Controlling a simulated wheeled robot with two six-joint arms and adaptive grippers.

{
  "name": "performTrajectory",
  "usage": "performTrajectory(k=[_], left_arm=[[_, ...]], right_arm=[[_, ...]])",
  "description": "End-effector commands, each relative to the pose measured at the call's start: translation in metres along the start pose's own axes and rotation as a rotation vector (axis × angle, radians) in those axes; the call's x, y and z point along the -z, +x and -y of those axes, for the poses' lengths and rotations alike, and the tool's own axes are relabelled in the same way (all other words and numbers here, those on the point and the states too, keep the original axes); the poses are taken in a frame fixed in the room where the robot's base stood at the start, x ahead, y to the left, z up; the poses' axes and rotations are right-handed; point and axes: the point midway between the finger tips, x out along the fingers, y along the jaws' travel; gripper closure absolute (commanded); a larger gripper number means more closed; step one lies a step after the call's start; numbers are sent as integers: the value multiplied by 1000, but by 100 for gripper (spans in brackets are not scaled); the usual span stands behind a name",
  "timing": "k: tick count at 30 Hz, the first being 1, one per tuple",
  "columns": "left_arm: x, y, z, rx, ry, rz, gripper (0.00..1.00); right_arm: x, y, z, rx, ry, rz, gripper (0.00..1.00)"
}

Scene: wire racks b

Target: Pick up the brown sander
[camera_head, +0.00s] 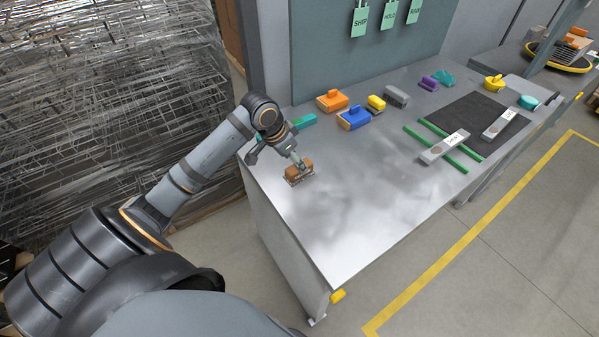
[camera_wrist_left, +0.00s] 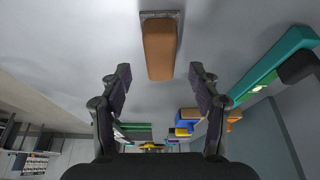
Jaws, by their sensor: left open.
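The brown sander (camera_head: 294,172) sits on the grey metal bench near its left end. It has a brown body on a flat grey base plate. In the left wrist view the sander (camera_wrist_left: 159,50) is at the top centre, ahead of the fingertips and roughly in line with the gap between them. My left gripper (camera_head: 297,160) is right at the sander in the head view and covers part of it. In the left wrist view the left gripper (camera_wrist_left: 160,77) has its two dark fingers spread, with nothing clamped between them. My right gripper is in neither view.
Green strips (camera_head: 449,149) and a dark mat (camera_head: 478,118) lie to the right. The bench front (camera_head: 345,225) is clear.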

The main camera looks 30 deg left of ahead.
Motion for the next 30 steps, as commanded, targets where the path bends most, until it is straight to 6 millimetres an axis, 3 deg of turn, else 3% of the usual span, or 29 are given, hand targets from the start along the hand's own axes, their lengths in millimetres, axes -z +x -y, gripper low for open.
performTrajectory(k=[3, 9, 18, 30], left_arm=[[0, 14, -1, -6, -3, -1, 38], [1, 46, 0, -3, -3, -1, 38], [0, 51, 1, 1, 1, 0, 39], [0, 51, 1, 0, 0, 0, 93]], right_arm=[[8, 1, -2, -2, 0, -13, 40], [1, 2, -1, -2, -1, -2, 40], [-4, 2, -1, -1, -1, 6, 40], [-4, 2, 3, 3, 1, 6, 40]])
